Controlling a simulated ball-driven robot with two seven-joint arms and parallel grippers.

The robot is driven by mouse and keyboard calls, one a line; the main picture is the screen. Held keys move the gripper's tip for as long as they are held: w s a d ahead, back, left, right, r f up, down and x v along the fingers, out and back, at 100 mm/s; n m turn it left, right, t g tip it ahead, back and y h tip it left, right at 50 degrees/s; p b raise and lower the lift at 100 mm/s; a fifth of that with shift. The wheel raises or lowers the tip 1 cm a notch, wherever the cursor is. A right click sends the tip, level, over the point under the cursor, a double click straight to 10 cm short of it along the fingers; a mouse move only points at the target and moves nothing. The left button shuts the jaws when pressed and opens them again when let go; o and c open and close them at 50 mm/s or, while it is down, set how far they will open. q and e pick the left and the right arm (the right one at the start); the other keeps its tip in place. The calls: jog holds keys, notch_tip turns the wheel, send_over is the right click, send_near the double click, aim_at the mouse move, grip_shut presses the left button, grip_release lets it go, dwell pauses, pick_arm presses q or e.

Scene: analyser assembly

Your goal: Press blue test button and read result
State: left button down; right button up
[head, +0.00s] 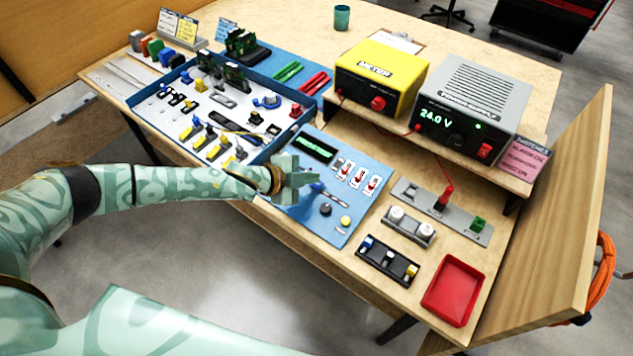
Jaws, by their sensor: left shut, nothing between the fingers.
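My left gripper (314,179) is shut and empty, over the left part of a blue panel (337,238) at the bench's front edge. The panel has a dark display (313,147) with small green characters that I cannot read. It also has several white-and-red switches (357,177), a dark round knob (325,209) and a yellow button (346,221). A small blue part (317,187) shows right by the fingertips; I cannot tell whether it is the blue test button or whether the fingers touch it. My gripper hides part of the panel. My right gripper is not in view.
A blue-edged parts tray (146,111) lies left of the panel. A yellow meter box (380,72) and a grey power supply (470,105) reading 24.0 V stand behind. Grey modules (410,226), a black module (387,260) and a red tray (453,290) lie to the right.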

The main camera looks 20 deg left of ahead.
pick_arm(q)
jog(key=shift+f, duration=0.15)
dwell(0.4)
jog(key=shift+w+f, duration=0.1)
jog(key=shift+f, duration=0.15)
jog(key=shift+f, duration=0.35)
dwell(0.6)
jog(key=shift+r, duration=0.1)
jog(key=shift+r+p, duration=0.7)
jog(key=r+p, duration=0.2)
jog(key=s+r+p, duration=0.1)
jog(key=r+p, duration=0.2)
jog(key=shift+s+a, duration=0.1)
jog(key=shift+a, duration=0.1)
dwell(0.3)
jog(key=shift+f, duration=0.1)
